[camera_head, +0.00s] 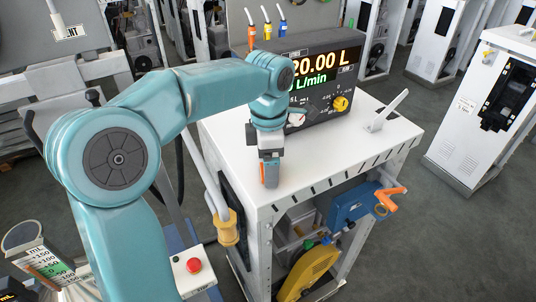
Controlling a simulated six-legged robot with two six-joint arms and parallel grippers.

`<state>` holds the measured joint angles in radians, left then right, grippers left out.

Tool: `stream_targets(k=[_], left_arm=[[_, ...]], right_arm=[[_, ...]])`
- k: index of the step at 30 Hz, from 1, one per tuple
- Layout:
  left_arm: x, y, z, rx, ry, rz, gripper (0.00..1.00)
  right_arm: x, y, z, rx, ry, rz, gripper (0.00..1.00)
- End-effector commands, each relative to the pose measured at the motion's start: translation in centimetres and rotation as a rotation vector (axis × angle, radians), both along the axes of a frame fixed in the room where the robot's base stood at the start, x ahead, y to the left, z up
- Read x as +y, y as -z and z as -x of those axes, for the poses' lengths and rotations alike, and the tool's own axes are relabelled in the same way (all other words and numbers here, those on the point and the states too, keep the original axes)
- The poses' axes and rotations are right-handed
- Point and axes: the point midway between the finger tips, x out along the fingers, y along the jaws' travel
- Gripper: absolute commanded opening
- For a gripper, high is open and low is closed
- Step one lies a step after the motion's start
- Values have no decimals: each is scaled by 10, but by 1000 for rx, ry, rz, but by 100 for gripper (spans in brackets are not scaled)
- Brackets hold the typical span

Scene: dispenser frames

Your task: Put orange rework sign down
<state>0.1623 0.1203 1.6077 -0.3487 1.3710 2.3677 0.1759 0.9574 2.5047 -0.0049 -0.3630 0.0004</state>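My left arm comes in from the left, and its gripper (269,172) points down at the white top of the dispenser cabinet (330,155), near its front left edge. A narrow orange patch (262,169) shows at the fingers. I cannot tell whether it is the orange rework sign seen edge-on or part of the gripper. The fingers are too small and too close together in this view to tell open from shut. No sign face or lettering for rework can be read. My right gripper is not in view.
A black display unit (318,80) reading 20.00 L stands at the back of the top. A white tilted piece (388,112) stands at the right. An orange handle (390,199) juts out at front right. A yellow nozzle (227,228) hangs at left. The middle top is clear.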

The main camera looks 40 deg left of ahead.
Motion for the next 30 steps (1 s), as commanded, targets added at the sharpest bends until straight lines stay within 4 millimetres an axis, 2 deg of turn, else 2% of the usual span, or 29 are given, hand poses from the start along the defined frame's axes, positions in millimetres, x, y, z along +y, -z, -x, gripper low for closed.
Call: stream_targets(k=[1,5,12,18,23,30], left_arm=[[0,-6,0,-1,-1,0,88],[1,-24,0,-5,0,-1,88],[1,-82,-1,-4,1,0,88],[1,-115,-1,-2,0,-1,88],[1,-124,0,0,0,0,88],[1,-124,0,0,0,0,88]], right_arm=[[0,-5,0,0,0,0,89],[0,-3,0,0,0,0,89],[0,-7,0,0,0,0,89],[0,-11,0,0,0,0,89],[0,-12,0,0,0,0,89],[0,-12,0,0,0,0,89]])
